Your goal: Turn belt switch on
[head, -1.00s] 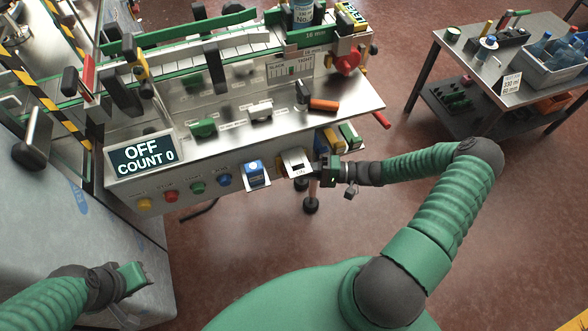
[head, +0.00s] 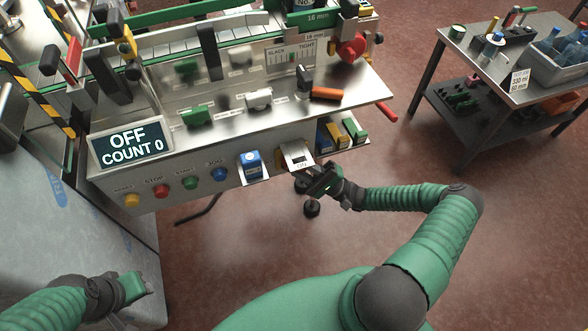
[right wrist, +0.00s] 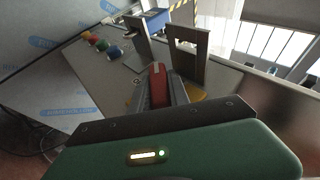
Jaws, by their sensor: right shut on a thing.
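The belt switch sits at a pale bracket (head: 297,153) on the machine's front panel, to the right of the blue box. The display (head: 132,146) reads OFF and COUNT 0. My left gripper (head: 146,287) hangs low at the left, away from the panel; its jaw gap is not clear.
Coloured push buttons (head: 162,190) line the panel at left. A blue box (head: 252,163) and a holder with coloured blocks (head: 342,133) flank the bracket. An orange handle (head: 326,93) lies on the machine top. A side table (head: 500,70) stands at right; floor between is clear.

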